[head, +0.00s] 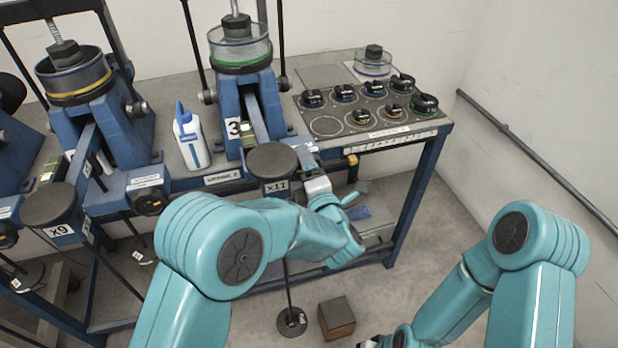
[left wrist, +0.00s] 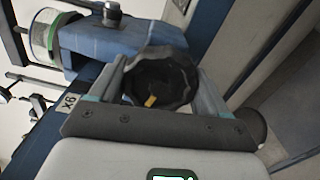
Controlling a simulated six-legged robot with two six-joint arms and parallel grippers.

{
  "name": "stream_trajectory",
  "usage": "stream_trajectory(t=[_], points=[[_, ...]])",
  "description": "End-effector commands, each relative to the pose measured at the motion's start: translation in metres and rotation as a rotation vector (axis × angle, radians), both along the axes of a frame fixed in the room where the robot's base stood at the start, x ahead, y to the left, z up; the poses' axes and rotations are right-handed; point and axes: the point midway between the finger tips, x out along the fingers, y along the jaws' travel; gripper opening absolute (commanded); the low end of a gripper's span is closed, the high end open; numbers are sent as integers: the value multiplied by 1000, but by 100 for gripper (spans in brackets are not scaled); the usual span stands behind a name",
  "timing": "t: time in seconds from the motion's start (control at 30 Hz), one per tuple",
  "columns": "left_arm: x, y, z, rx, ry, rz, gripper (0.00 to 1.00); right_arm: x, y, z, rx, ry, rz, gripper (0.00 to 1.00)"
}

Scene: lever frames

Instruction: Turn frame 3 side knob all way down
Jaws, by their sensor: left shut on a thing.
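Frame 3 (head: 232,104) is a blue lever frame with a "3" tag and a clear, green-ringed cup on top. Its side knob (left wrist: 165,72) shows in the left wrist view as a dark, ridged knob with a yellow pointer mark toward the picture's bottom. My left gripper (head: 312,165) is shut on this knob, with one finger on each side in the left wrist view. In the head view the gripper and arm hide the knob. My right gripper (head: 372,341) is barely visible at the bottom edge, and its jaws cannot be made out.
A black x11 disc (head: 272,160) stands close beside my left gripper. A white-blue bottle (head: 191,138) stands left of frame 3. A panel with several black-topped pieces (head: 372,118) lies right. A brown block (head: 337,318) is on the floor. A wall rail (head: 540,160) runs right.

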Motion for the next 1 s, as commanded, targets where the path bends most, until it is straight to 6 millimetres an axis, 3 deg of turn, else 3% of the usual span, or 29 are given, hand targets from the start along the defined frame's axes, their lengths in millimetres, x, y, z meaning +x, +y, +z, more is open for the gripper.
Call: stream_trajectory(t=[0.03,0.1,0.43,0.8,1.0], points=[[1,-2,-8,-10,7,-8,80,0,0,-7,0,1,0,0],[1,-2,-5,-6,7,-9,96,0,0,-3,0,0,0,0],[1,-1,-3,-6,0,-6,96,0,0,-6,0,-1,1,0],[-44,-15,-3,-8,-3,-5,96,0,0,-33,0,0,0,0],[-54,-18,-1,-8,-2,-3,96,0,0,-35,0,0,0,0]])
